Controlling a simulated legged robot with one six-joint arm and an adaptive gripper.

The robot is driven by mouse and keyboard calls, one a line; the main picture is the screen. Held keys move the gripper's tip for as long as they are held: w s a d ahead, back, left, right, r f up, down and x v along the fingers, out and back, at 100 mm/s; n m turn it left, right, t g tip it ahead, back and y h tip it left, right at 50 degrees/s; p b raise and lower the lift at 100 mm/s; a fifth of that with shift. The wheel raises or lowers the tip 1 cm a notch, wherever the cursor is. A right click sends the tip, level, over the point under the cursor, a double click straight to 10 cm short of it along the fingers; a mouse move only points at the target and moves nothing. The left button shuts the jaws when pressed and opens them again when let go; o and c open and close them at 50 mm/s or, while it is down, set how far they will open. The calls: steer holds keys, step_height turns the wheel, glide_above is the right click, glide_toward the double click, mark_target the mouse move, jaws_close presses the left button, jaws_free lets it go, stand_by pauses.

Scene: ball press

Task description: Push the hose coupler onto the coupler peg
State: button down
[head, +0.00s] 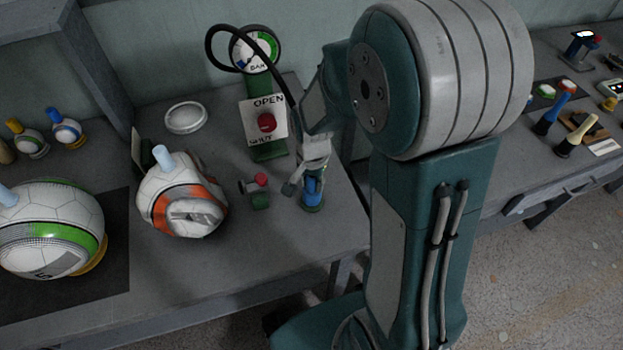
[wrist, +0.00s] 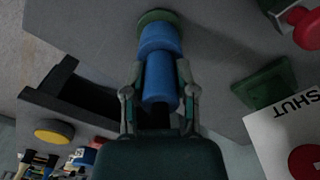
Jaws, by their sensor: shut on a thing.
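My gripper (wrist: 157,85) is shut on the blue hose coupler (wrist: 158,77), with one finger on each side. The coupler stands in line with the coupler peg, whose green round base (wrist: 154,15) shows beyond it in the wrist view. In the head view my gripper (head: 312,165) is low over the table's front right part, with the blue coupler (head: 313,187) below it and the peg's green base (head: 312,207) at the bottom. The coupler appears upright and close over the base. The peg's shaft is hidden, so I cannot tell how deeply it sits inside.
A black hose (head: 222,36) loops past the gauge (head: 256,50). The OPEN/SHUT plate (head: 262,103) and a small red-knobbed valve (head: 260,181) stand left of the peg. A dented orange-and-white ball (head: 178,195) and a green-and-white ball (head: 60,215) lie farther left. The table edge is close right.

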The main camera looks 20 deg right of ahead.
steer(key=shift+f, duration=0.2)
steer(key=shift+c, duration=1.6)
jaws_free()
steer(key=shift+r, duration=0.1)
step_height(320, 180, up, 12)
steer(key=shift+f, duration=0.1)
steer(key=s+r+n+t, duration=0.5)
steer(key=s+r+n, duration=0.4)
steer(key=s, duration=0.5)
steer(key=shift+r+t, duration=0.3)
